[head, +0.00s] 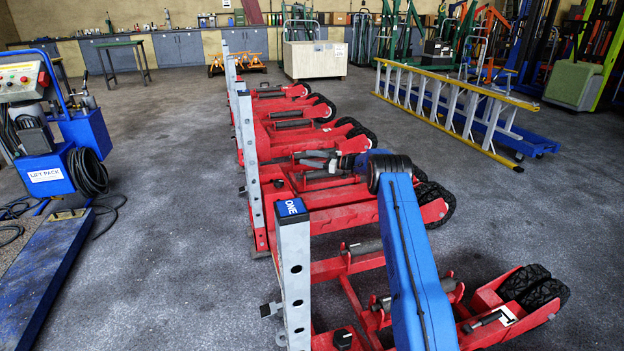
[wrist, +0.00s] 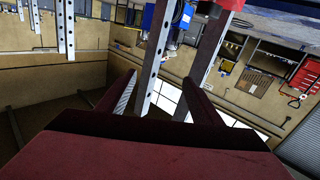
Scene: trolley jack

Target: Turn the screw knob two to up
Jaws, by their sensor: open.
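Several red trolley jacks with grey perforated posts stand in a row in the head view. The nearest post (head: 293,275) has a blue cap marked ONE, with a dark knob (head: 269,309) low on its left side. The second post (head: 250,165) stands behind it, with a small dark fitting (head: 242,190) at its left edge; I cannot tell its setting. My gripper (head: 306,158) reaches left beside the second post, its outline small against the red frames. In the wrist view its dark red fingers (wrist: 160,88) are apart, with a perforated post (wrist: 158,50) showing beyond, between them.
A blue lift pack (head: 75,150) stands at the left, with cables on the floor. The black wheels (head: 540,285) of the nearest jack lie at the lower right. Grey floor is clear left of the row.

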